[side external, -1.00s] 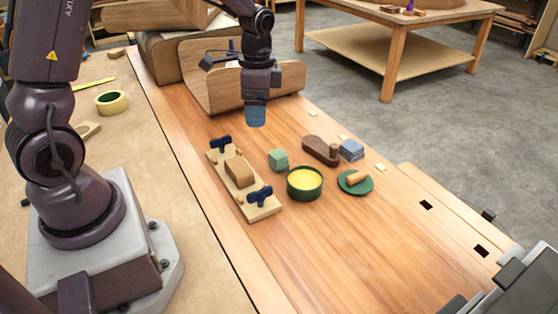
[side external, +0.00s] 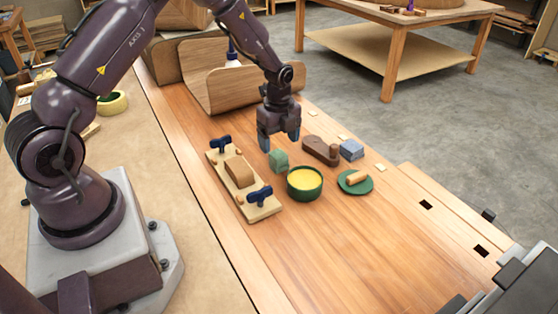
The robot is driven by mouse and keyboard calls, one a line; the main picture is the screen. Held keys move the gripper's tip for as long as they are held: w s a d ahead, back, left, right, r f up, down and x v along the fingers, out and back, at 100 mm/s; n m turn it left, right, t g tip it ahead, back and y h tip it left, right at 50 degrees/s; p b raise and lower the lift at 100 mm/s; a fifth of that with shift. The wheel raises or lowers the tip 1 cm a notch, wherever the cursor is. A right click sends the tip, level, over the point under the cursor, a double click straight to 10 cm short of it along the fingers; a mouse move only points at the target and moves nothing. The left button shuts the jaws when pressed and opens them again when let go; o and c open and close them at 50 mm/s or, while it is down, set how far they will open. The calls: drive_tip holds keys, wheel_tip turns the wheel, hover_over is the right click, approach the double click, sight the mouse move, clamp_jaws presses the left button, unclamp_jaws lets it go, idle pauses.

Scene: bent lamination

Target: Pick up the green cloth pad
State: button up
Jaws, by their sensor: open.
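Nothing shows between the fingers. The fingertips appear close to the pad's top, but I cannot tell the exact gap in height.
A green bowl with yellow contents (side external: 305,183) stands close in front of the pad. A clamped board (side external: 262,211) lies left. A brown wooden block with a knob (side external: 320,150), a blue-grey pad (side external: 352,149) and a green saucer (side external: 367,187) are right. Bent plywood stands behind.

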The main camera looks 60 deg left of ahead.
sight(279, 154)
drive_tip(key=shift+a+f, duration=0.1)
drive_tip(key=shift+f, duration=3)
drive_tip(key=c, duration=1)
